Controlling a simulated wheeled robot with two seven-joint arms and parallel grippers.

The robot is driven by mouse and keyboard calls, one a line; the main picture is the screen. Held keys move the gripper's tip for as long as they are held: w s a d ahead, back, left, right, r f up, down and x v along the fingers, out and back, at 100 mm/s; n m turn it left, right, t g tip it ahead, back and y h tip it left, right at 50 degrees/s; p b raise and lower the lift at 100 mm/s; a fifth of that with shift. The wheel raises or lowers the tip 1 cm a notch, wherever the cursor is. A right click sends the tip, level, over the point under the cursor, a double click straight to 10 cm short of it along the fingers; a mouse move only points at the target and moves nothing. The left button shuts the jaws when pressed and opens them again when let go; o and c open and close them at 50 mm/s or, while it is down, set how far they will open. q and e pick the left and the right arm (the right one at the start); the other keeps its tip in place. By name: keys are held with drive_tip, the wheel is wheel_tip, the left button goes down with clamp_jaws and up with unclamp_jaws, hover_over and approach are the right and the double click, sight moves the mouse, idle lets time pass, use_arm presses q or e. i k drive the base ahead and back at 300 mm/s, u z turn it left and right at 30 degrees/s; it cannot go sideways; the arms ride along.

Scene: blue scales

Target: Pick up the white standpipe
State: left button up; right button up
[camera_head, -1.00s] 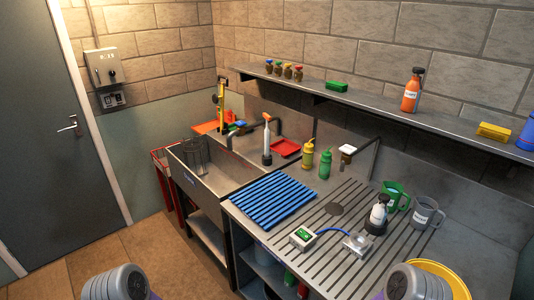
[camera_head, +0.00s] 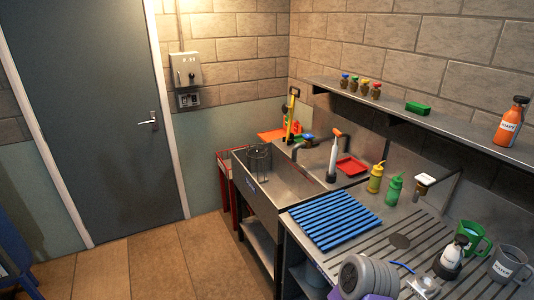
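The white standpipe, as I take it, is the slim white upright tube (camera_head: 333,158) with an orange top and a dark base. It stands at the right part of the sink unit, left of the red tray (camera_head: 353,166). Neither of my grippers is in view.
The sink basin (camera_head: 277,196) holds a wire basket (camera_head: 258,160). A blue ribbed mat (camera_head: 336,216) lies on the counter in front of the tube. Yellow (camera_head: 375,178) and green (camera_head: 394,188) bottles stand right of it. A shelf (camera_head: 445,128) runs above.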

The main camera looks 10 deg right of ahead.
sight(338, 135)
drive_tip(key=u, duration=0.65)
drive_tip(key=i, duration=1.95)
drive_tip(key=z, duration=1.1)
drive_tip(key=i, duration=0.95)
drive_tip(key=z, duration=0.95)
